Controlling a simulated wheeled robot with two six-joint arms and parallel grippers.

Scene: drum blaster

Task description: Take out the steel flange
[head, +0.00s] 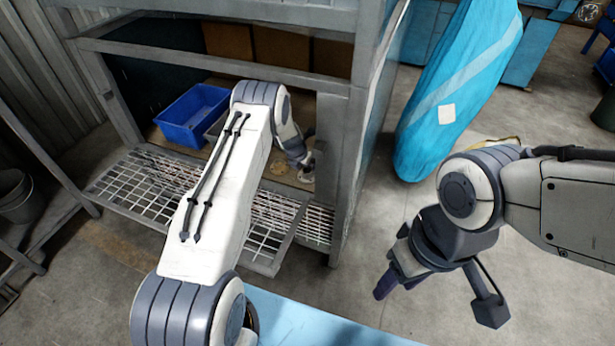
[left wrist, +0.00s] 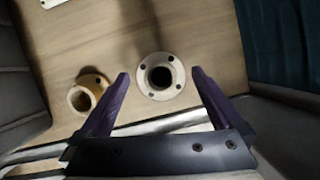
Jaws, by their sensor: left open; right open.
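The steel flange (left wrist: 154,88), a pale grey round part with a dark centre hole and small bolt holes, lies on a wooden board in the left wrist view. My left gripper (left wrist: 160,74) is open, its purple fingers apart on either side of the flange in the picture; I cannot tell whether they touch it. A yellowish brass-coloured flange (left wrist: 85,96) lies just left of the left finger. In the head view my left arm reaches into the cabinet and hides much of its inside. My right gripper (head: 386,281) is open and empty over the floor outside.
The grey cabinet (head: 345,150) has an upper front beam and side post close to my left arm. A blue bin (head: 192,115) stands inside at left. A wire grate (head: 150,185) spans the front. A blue shape (head: 450,90) stands at right.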

